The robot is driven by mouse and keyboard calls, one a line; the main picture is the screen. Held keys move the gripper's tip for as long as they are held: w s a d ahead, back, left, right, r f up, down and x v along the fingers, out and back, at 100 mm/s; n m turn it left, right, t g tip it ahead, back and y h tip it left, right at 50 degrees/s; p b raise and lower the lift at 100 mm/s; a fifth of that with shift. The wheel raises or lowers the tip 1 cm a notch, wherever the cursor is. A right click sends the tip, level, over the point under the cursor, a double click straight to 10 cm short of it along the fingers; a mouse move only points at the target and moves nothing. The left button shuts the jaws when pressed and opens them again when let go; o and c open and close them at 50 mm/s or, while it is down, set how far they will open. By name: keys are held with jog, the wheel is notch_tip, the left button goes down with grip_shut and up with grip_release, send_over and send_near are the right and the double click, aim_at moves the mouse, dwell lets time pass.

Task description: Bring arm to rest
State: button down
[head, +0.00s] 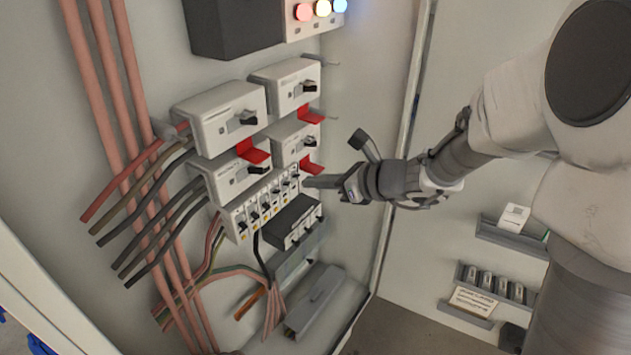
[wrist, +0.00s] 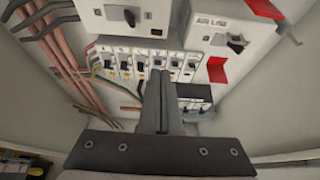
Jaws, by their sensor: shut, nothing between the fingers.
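My gripper (head: 308,182) is at the right end of the row of small breakers in the head view. In the wrist view my gripper (wrist: 163,98) has its two dark fingers together, with nothing between them. The fingertips point at the row of small breakers (wrist: 125,64) and overlap its lower edge in the picture; I cannot tell whether they touch it. My arm (head: 450,165) reaches in from the right.
Thick pink cables (head: 120,120) run down the left. Indicator lamps (head: 322,9) are at the top. A cabinet edge (head: 400,160) stands close behind my wrist. Shelves (head: 510,238) hang at right.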

jog(key=s+d+n+g+h+b, duration=0.2)
jog(key=s+n, duration=0.5)
jog(key=s+d+n+g+h+b, duration=0.1)
jog(key=s+d+n+h+b, duration=0.15)
jog(key=s+n, duration=0.5)
jog(key=s+d+n+t+h+b, duration=0.1)
jog(key=s+d+n+h, duration=0.2)
jog(key=d, duration=0.4)
jog(key=s+d+f+n+t+h+b, duration=0.1)
jog(key=s+d+n+h+b, duration=0.1)
jog(key=s+d+n, duration=0.4)
jog(key=shift+d+h, duration=0.65)
jog(key=shift+h, duration=0.2)
jog(key=shift+f+n, duration=0.1)
jog(key=shift+n, duration=0.15)
